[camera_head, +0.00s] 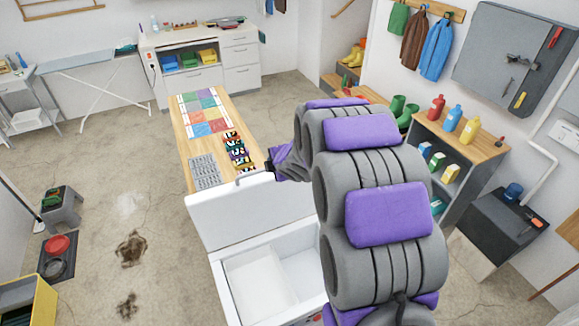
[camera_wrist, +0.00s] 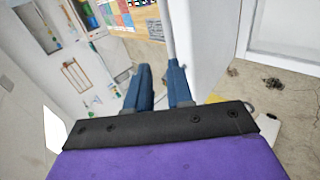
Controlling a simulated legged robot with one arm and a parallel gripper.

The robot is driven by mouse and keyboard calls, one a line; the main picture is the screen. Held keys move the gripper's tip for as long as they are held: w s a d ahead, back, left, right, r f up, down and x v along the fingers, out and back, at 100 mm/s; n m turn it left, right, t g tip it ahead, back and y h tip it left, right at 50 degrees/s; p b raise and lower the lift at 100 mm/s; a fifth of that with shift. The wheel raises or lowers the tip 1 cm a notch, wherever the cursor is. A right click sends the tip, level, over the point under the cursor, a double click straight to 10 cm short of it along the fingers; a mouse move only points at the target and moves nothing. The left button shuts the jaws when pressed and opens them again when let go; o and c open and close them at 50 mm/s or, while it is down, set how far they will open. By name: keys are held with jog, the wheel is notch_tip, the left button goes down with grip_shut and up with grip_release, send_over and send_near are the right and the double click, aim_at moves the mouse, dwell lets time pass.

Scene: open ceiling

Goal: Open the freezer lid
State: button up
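The white chest freezer (camera_head: 219,283) stands low in the middle of the head view, and its inside shows a pale divided compartment. Its lid (camera_head: 228,214) is raised, standing steeply above the opening. A thin handle (camera_head: 253,178) shows at the lid's upper edge. A white panel, likely the lid (camera_wrist: 203,45), is close beside the right finger; contact cannot be told.
A wooden table (camera_head: 180,134) with coloured tiles stands behind the lid. A shelf with bottles (camera_head: 456,130) and a dark cabinet (camera_head: 492,224) are at right. The floor (camera_head: 110,190) left of the freezer is mostly clear.

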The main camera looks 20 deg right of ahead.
jog(key=d+f+m+b, duration=0.1)
jog(key=f+b, duration=0.1)
jog(key=d+f+m+t+b, duration=0.1)
jog(key=f+b, duration=0.1)
jog(key=f, duration=0.1)
jog(key=d+f+m+y+b, duration=0.1)
jog(key=d+f+b, duration=0.1)
jog(key=f, duration=0.1)
jog(key=shift+d+f+m, duration=0.1)
jog(key=shift+f+m, duration=0.05)
jog(key=shift+m, duration=0.15)
grip_shut()
jog(key=s+d+f+m+t+h+b, duration=0.1)
jog(key=s+d+f+m+t+b, duration=0.35)
jog(key=d+m+b, duration=0.35)
jog(key=s+d+f+m+t+b, duration=0.3)
jog(key=d+f+m+t+b, duration=0.25)
jog(key=d+b, duration=0.45)
jog(key=w+a+r+g+b, duration=0.1)
jog(key=w+b, duration=0.2)
jog(key=w, duration=1)
jog(key=shift+w+a+r, duration=0.15)
jog(key=shift+w+r, duration=0.1)
jog(key=shift+w, duration=0.15)
